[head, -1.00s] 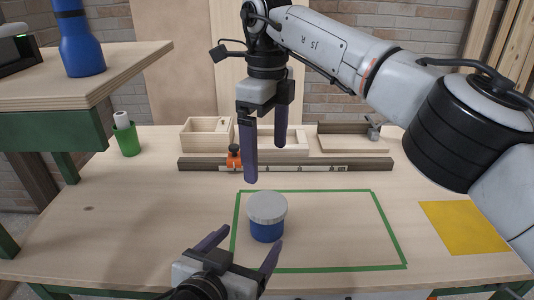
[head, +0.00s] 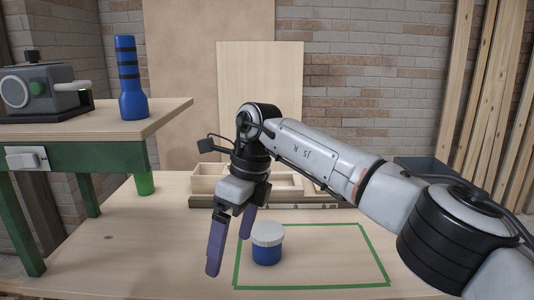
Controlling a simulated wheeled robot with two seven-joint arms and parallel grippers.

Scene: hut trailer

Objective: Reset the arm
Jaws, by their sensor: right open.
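My right gripper (head: 230,242) hangs over the workbench with its two purple fingers apart and nothing between them. It is left of a blue jar with a white lid (head: 267,243) in the picture. The jar stands upright inside a green tape rectangle (head: 376,244), near its left side. Whether a finger touches the jar is unclear, but the jar is not between the fingers. My right arm comes in from the right across the bench. My left gripper is out of the picture.
A raised shelf (head: 120,128) at the left holds a blue bottle (head: 131,85) and a grey machine (head: 42,92). A green cup (head: 145,183) stands below it. Wooden boxes (head: 208,180) sit at the bench's back. The bench's left part is clear.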

